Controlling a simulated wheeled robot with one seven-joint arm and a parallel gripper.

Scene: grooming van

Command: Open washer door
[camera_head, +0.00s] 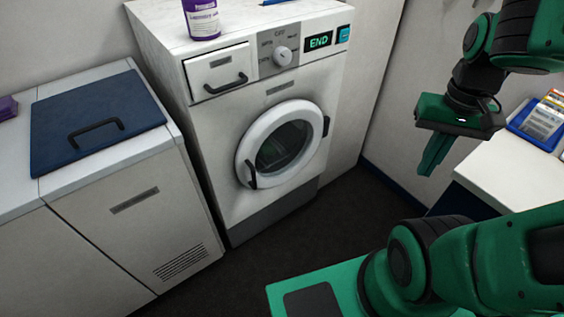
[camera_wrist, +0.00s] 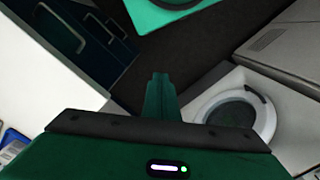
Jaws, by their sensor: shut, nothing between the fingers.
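The white washer (camera_head: 218,130) stands against the back wall in the head view. Its round door (camera_head: 243,151) has a white ring and dark glass and looks closed. A black handle (camera_head: 251,175) sits at the ring's lower left, and another black part (camera_head: 326,126) is at its right edge. The door also shows in the wrist view (camera_wrist: 265,118), right of my fingers. My gripper (camera_head: 432,165) is shut and empty, pointing down in the air to the right of the washer, apart from the door. Its fingers also show in the wrist view (camera_wrist: 160,85).
A grey cabinet (camera_head: 135,200) with a dark blue lid (camera_head: 75,105) stands left of the washer. A purple bottle (camera_head: 203,22) is on the washer top. A white counter (camera_head: 515,180) with a blue tray (camera_head: 526,128) is at right. Dark floor (camera_head: 300,222) before the washer is clear.

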